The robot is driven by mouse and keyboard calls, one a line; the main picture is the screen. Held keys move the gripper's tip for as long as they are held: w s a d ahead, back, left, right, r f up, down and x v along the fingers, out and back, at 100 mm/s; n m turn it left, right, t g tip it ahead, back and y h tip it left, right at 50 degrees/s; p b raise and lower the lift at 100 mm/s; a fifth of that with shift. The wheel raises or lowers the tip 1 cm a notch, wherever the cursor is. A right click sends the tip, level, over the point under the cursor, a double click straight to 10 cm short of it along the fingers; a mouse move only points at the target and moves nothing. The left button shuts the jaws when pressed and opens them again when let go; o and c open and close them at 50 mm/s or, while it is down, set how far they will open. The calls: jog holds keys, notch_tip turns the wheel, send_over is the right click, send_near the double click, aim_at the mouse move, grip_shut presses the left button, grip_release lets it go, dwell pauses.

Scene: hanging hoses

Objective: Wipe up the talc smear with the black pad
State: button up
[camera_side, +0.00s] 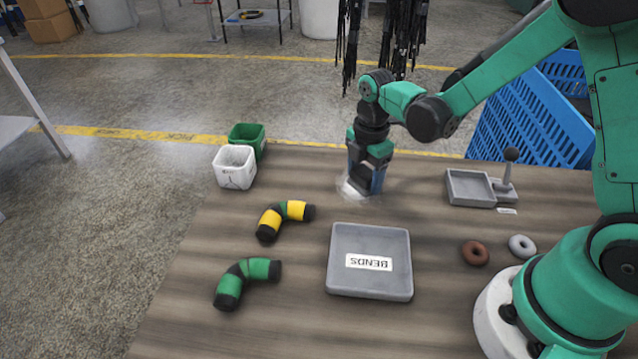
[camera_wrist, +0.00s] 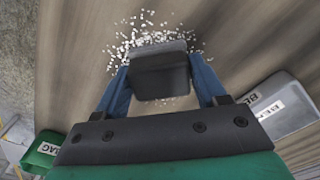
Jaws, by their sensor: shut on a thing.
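My gripper (camera_side: 366,186) is shut on the black pad and holds it low at the table's far edge. In the wrist view the dark pad (camera_wrist: 160,76) sits between the two blue fingers of my gripper (camera_wrist: 163,82). The talc smear (camera_wrist: 140,35) shows as white crumbs around the pad's far edge and sides. In the side view the talc smear (camera_side: 350,188) is a pale patch at the foot of my gripper. The pad covers part of the smear, and I cannot tell whether it touches the table.
A grey tray (camera_side: 340,285) marked BENDS is empty. A white bin (camera_side: 234,168) and a green bin (camera_side: 258,137) stand left. A yellow-black hose bend (camera_side: 296,210) and a green-black one (camera_side: 260,269) lie nearer. A small grey tray (camera_side: 470,187) stands right. Black hoses (camera_side: 400,35) hang behind.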

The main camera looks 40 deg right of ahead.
aim_at(353, 206)
jog(key=s+a, duration=0.3)
jog(key=shift+s+a, duration=0.2)
jog(key=shift+a, duration=0.25)
jog(key=shift+w+a, duration=0.25)
jog(key=shift+w, duration=0.05)
jog(key=shift+w+a, duration=0.15)
jog(key=shift+w, duration=0.1)
jog(key=shift+w+d+r, duration=0.1)
jog(key=shift+w+d, duration=3.35)
jog(key=shift+d, duration=0.1)
jog(key=shift+s+a, duration=2.65)
jog(key=shift+a, duration=0.05)
jog(key=shift+s+a, duration=0.8)
jog(key=shift+s+a+r, duration=0.1)
jog(key=shift+r, duration=0.15)
notch_tip(353, 206, up, 8)
jog(key=shift+f, duration=0.25)
